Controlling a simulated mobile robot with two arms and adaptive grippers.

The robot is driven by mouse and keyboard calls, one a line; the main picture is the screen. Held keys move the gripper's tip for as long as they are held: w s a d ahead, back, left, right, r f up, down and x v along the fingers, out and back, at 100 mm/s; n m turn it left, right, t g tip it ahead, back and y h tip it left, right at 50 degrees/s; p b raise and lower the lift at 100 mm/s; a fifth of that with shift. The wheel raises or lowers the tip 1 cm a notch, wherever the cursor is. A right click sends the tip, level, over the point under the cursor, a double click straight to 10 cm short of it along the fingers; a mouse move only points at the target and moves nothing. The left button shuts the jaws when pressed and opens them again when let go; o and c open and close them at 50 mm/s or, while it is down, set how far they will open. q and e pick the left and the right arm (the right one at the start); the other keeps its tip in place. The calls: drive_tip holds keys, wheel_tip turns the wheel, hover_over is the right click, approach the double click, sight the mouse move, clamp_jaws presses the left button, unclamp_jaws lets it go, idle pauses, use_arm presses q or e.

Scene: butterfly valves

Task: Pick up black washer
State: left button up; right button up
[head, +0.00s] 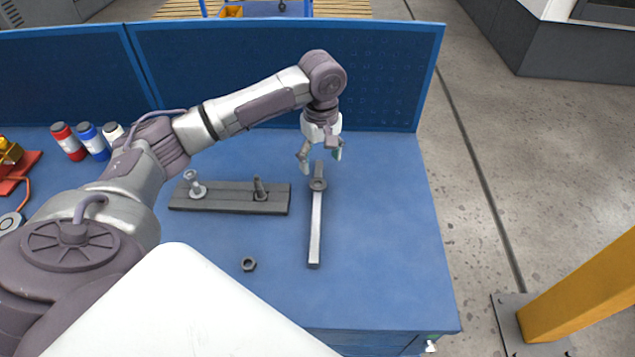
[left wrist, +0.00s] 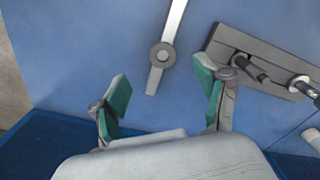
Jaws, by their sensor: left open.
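A dark grey round washer (head: 318,184) with a hole lies on a long metal bar (head: 315,232), near the bar's far end. The washer also shows in the left wrist view (left wrist: 162,55), on the bar ahead of my gripper. My left gripper (head: 320,156) is open and empty, pointing down near the far end of the bar and just beyond the washer. In the left wrist view its green-padded fingers (left wrist: 163,80) stand wide apart, with the bar's end between them in the picture. My right gripper is not in view.
A dark grey block (head: 228,207) with two upright bolts stands left of the bar. A dark nut (head: 248,264) lies nearer. Red, blue and white bottles stand at the back left. A blue panel (head: 380,85) borders the blue table's back. The table's right side is clear.

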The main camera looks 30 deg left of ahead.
sight(317, 186)
use_arm(q)
drive_tip(key=shift+f, duration=0.65)
drive_tip(key=shift+w+a+f, duration=0.1)
drive_tip(key=shift+a+f, duration=0.05)
drive_tip(key=shift+f, duration=0.5)
drive_tip(key=shift+a+f+p, duration=0.1)
drive_tip(key=shift+f+p, duration=0.25)
drive_tip(key=shift+f, duration=0.05)
drive_tip(key=f, duration=0.2)
drive_tip(key=f+p, duration=0.1)
drive_tip(key=shift+a+f, duration=0.2)
drive_tip(key=shift+a, duration=0.05)
drive_tip(key=shift+f, duration=0.45)
drive_tip(key=shift+f+p, duration=0.2)
drive_tip(key=shift+p, duration=0.35)
